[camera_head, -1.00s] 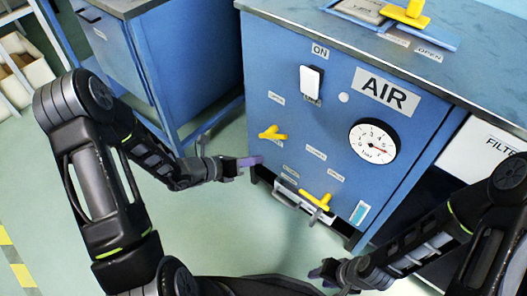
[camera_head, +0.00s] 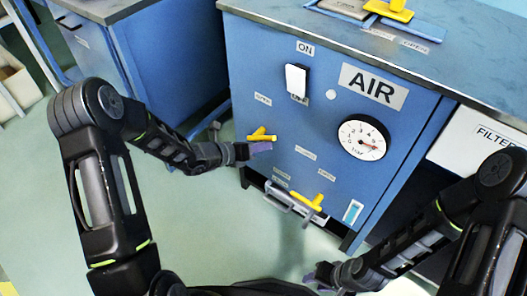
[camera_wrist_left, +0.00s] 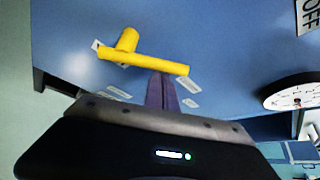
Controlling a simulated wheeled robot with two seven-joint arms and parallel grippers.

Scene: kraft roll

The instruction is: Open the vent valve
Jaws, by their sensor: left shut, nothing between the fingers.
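Two yellow valve handles sit on the front of the blue AIR cabinet: a left one (camera_head: 262,138) and a lower one (camera_head: 311,202). Their small labels are too blurred to tell which is the vent valve. My left gripper (camera_head: 250,150) is just below the left handle. In the left wrist view, that handle (camera_wrist_left: 145,60) is a yellow bar on a short stem. The shut purple fingers of my left gripper (camera_wrist_left: 162,90) end right at the bar's lower side; I cannot tell if they touch. My right gripper (camera_head: 318,274) is low and away from the cabinet; its jaws are unclear.
The cabinet front also has a white switch (camera_head: 296,80) under an ON label and a round gauge (camera_head: 363,138). A metal bracket (camera_head: 290,204) juts out near the lower handle. Another blue cabinet (camera_head: 150,65) stands to the left. The floor in front is clear.

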